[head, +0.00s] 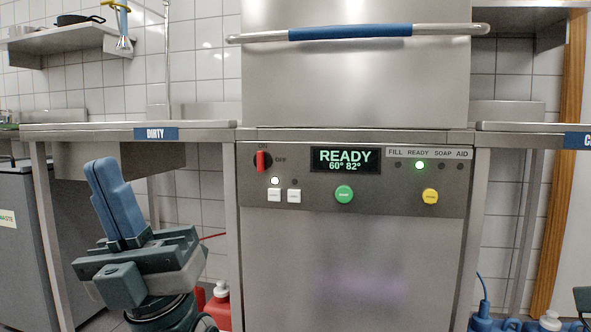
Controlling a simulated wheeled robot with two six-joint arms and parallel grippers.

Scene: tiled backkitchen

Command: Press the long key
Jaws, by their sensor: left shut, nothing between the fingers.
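The machine's control panel (390,195) faces me at mid-picture. Two small white keys (284,196) sit side by side at its left; their labels are too small to read, so I cannot tell which is the long key. A white lamp glows above the left one. A green round button (344,193) and a yellow one (430,196) are further right. My left gripper (103,170) is shut and empty, blue fingers pointing up, left of the machine and apart from the panel.
A red rotary switch (262,161) and a display reading READY (346,159) are on the panel. The hood handle (358,33) is above. Steel tables flank the machine, the left one labelled DIRTY (156,134). A grey bin (20,240) stands far left; red and blue containers are low down.

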